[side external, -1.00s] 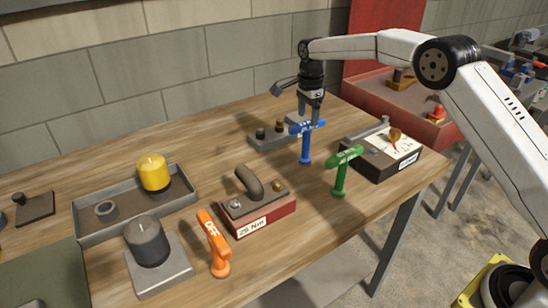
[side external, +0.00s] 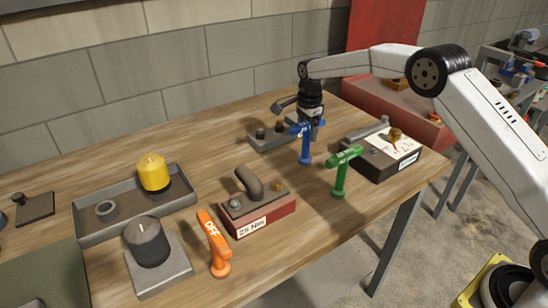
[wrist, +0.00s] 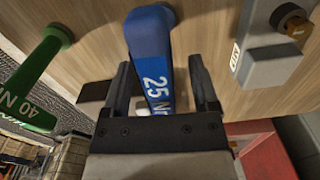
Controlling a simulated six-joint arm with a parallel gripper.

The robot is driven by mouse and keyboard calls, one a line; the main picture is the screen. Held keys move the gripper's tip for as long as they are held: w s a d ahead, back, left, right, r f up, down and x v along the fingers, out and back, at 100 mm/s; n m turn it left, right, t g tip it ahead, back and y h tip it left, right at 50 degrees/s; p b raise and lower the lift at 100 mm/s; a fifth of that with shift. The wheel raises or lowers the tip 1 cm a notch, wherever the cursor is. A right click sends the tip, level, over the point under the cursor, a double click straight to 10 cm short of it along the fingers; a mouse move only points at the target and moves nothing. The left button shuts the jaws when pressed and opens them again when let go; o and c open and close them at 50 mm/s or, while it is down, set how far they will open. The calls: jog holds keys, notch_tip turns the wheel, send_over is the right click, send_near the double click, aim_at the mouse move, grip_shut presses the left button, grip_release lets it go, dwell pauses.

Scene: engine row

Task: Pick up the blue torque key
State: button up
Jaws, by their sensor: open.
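The blue torque key (side external: 305,150) stands upright on the wooden table, its handle at the top. In the wrist view the blue key (wrist: 150,45) shows "25 N" lettering and lies between my two open fingers. My gripper (wrist: 158,75) is open around the key's handle, with gaps visible on both sides. In the side view my gripper (side external: 308,128) is low over the top of the key and partly hidden behind it. Whether a finger touches the key cannot be told.
A green key (side external: 340,175) stands close to the right, and a meter box (side external: 385,160) is behind it. A grey block with knobs (side external: 268,140) is close on the left.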

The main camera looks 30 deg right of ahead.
grip_shut()
jog(key=shift+r, duration=0.1)
jog(key=shift+r, duration=0.1)
jog(key=shift+r, duration=4.95)
